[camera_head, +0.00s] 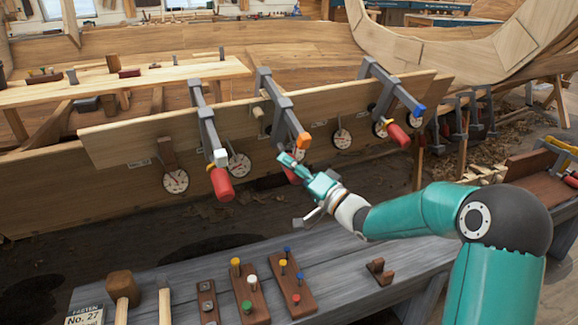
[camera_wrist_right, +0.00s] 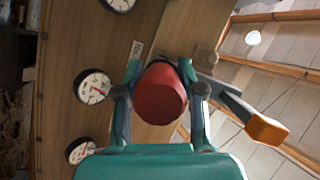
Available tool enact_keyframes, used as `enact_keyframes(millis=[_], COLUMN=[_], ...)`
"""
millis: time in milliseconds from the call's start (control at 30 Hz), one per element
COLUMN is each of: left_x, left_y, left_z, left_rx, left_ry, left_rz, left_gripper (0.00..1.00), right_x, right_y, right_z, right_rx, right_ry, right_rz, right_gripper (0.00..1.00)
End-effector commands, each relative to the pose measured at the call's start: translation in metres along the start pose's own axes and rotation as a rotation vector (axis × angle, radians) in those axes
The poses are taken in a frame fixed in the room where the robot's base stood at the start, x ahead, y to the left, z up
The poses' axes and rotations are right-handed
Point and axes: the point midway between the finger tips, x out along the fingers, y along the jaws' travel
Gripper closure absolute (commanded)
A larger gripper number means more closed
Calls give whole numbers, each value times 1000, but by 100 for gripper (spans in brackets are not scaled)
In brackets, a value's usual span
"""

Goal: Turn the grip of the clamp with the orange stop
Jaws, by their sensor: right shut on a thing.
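The clamp with the orange stop (camera_head: 304,140) is the middle one of three on the long plank, and its orange stop also shows in the right wrist view (camera_wrist_right: 268,130). Its red grip (camera_wrist_right: 162,93) sits between the fingers of my right gripper (camera_wrist_right: 160,78), which is shut on it. In the head view my right gripper (camera_head: 291,164) reaches the grip from the lower right and hides most of it. The clamp with the white stop (camera_head: 220,157) is to the left, the one with the blue stop (camera_head: 419,110) to the right. My left gripper is not in view.
Several dial gauges (camera_head: 239,165) hang along the plank (camera_head: 120,135). A grey bench (camera_head: 340,262) in front carries a mallet (camera_head: 121,287), peg boards (camera_head: 292,285) and a small wooden block (camera_head: 380,271). More clamps (camera_head: 465,115) stand at the right.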

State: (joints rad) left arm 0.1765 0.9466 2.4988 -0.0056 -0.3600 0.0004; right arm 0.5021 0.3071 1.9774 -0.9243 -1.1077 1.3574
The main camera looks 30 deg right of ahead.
Motion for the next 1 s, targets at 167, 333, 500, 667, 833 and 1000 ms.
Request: enact_keyframes(millis=[167,333,500,667,833,1000], left_x=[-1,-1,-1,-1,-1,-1], left_y=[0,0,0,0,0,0], left_z=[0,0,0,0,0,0], left_rx=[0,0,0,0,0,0], left_ry=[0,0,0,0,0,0], left_rz=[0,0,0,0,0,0], left_gripper=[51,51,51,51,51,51], right_x=[-1,-1,-1,-1,-1,-1], right_y=[4,4,4,4,4,2], right_z=[0,-1,-1,-1,-1,0], right_rx=[59,81,84,83,83,81], right_ry=[3,4,4,4,4,3], right_rz=[-15,-23,-24,-23,-24,-28], right_gripper=[96,96,96,96,40,36])
